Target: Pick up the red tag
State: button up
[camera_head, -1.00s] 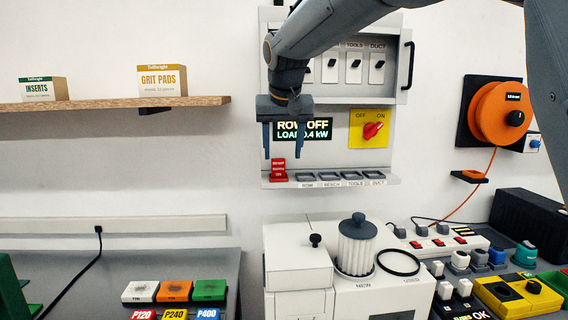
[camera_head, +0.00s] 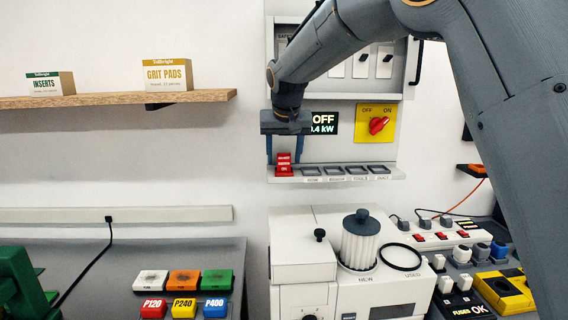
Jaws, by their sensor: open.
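The red tag (camera_head: 284,166) stands upright at the left end of the narrow grey ledge below the wall panel. Its small white print is too small to read. My gripper (camera_head: 285,158) points down over it, with one finger at the left of the tag and one at the right. The fingers are open and gaps show between them and the tag. I cannot tell whether the fingers are level in depth with the tag.
Labelled empty slots (camera_head: 345,170) line the ledge right of the tag. A yellow plate with a red rotary switch (camera_head: 377,125) is to the right. Below stands a white machine (camera_head: 302,260) with a filter canister (camera_head: 359,240). A wooden shelf (camera_head: 120,98) is at left.

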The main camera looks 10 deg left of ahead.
jog(key=c, duration=1.1)
